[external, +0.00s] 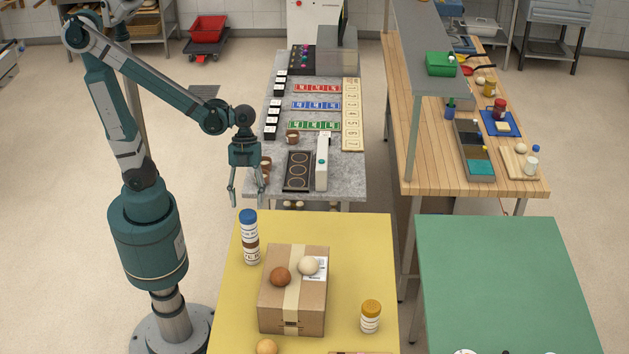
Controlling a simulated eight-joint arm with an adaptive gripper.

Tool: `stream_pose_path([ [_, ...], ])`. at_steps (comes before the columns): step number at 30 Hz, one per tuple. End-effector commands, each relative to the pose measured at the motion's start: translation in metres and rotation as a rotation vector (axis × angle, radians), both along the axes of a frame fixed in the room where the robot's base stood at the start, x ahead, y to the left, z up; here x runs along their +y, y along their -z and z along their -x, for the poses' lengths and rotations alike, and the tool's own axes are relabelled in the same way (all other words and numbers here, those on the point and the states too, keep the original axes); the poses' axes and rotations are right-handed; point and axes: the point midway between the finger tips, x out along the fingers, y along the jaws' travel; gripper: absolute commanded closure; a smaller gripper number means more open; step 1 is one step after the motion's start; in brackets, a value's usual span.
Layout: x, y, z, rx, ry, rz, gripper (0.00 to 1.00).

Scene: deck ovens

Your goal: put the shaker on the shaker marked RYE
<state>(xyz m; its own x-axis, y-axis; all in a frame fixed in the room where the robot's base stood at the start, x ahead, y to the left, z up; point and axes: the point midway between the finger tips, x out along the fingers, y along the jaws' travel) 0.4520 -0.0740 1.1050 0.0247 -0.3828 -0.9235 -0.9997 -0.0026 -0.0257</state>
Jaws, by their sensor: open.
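A blue-lidded white shaker (249,228) stands at the left back of the yellow table (350,235). It appears to rest upright on a second white shaker with a brown lid (251,256); the two look like one column. The lettering on their labels is too small to read. An orange-lidded white shaker (370,318) stands apart, to the right of the cardboard box; its label cannot be read either. My gripper (248,199) points down with its fingers spread and nothing between them. In the picture its fingertips are just above the blue lid, apart from it.
A tan ball (267,347) lies at the front. The grey counter (341,186) is behind; the green table (500,270) is mostly clear.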

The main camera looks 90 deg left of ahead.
Motion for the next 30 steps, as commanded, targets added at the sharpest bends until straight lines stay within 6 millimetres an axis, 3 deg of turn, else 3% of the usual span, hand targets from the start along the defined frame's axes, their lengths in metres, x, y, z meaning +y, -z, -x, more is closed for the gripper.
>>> stream_pose_path([
  [8,0.001,-0.001,0.000,0.001,-0.020,-0.004,0.50],
  [14,0.005,-0.007,0.001,0.004,-0.132,-0.030,0.50],
  [30,0.037,-0.043,0.005,-0.039,-0.801,-0.069,0.50],
])
